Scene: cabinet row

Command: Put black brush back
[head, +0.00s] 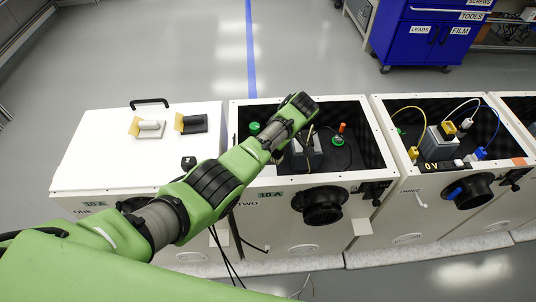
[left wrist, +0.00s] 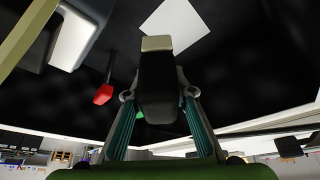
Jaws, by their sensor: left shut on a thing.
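In the left wrist view my left gripper (left wrist: 157,96) has its two teal fingers closed on the sides of a black brush (left wrist: 157,75). The brush has a black body and a beige end that points away from the gripper. In the head view my left arm reaches over the open cabinet TWO (head: 242,140). The fingers and the held brush cannot be made out clearly there. Two yellow-and-block items lie on the white lid of cabinet ONE: one with a white block (head: 150,129) and one with a black block (head: 191,123). My right gripper is not in view.
Cabinet TWO holds a grey box (head: 307,152), an orange-tipped part (head: 342,127) and a green knob (head: 254,127). Open cabinet THREE (head: 384,140) has wires and connectors. A blue tool cart (head: 425,40) stands behind. The front of the white lid (head: 100,165) is clear.

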